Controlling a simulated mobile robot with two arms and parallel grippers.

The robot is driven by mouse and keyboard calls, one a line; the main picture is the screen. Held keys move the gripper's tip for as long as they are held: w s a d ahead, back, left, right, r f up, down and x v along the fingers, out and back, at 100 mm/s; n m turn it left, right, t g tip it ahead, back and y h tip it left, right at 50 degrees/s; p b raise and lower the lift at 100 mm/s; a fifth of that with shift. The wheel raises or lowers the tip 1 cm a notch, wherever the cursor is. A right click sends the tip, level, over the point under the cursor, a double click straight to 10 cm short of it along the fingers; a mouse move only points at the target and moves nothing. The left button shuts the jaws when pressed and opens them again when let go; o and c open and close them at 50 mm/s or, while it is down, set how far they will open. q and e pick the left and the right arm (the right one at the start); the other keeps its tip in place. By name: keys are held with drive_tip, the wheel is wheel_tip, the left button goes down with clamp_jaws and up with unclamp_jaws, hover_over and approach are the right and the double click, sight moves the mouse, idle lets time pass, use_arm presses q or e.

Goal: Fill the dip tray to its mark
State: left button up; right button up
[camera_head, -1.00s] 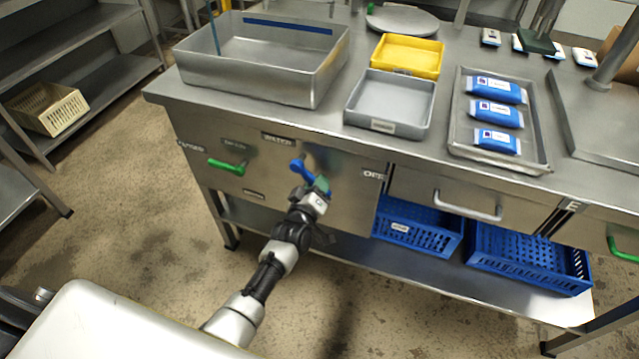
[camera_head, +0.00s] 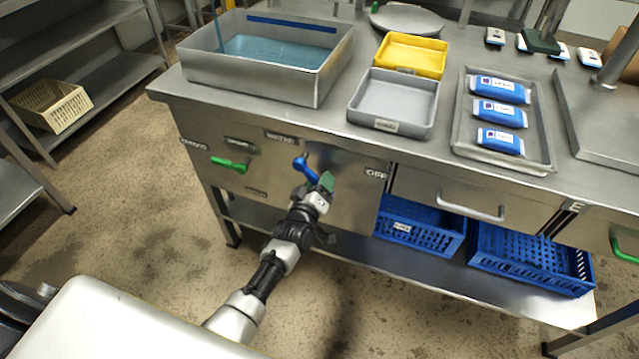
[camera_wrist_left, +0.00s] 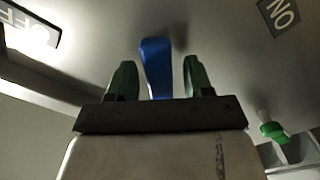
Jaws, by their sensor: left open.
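The dip tray (camera_head: 258,78) is a large open steel basin at the back left of the bench. A thin blue stream (camera_head: 217,25) falls into its left end, and blue water (camera_head: 275,50) covers its floor, below a dark blue band (camera_head: 292,27) on the far inner wall. A blue lever (camera_head: 305,168) sits on the front panel below the WATER label. My left gripper (camera_head: 326,181) is open in front of the panel by the lever. In the left wrist view the lever (camera_wrist_left: 156,68) stands between its spread green fingers, with gaps on both sides. My right gripper is not seen.
A green lever (camera_head: 230,165) is left of the blue one. Grey (camera_head: 393,100) and yellow (camera_head: 412,54) trays and a steel tray (camera_head: 532,150) with blue packs (camera_head: 498,112) stand on the bench. Blue crates (camera_head: 530,262) sit below. The floor at left is clear.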

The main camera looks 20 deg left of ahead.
use_arm(q)
drive_tip(key=s+p, duration=0.1)
drive_tip(key=s, duration=0.9)
drive_tip(key=shift+s+a, duration=0.2)
drive_tip(key=shift+s, duration=0.15)
idle(6.7)
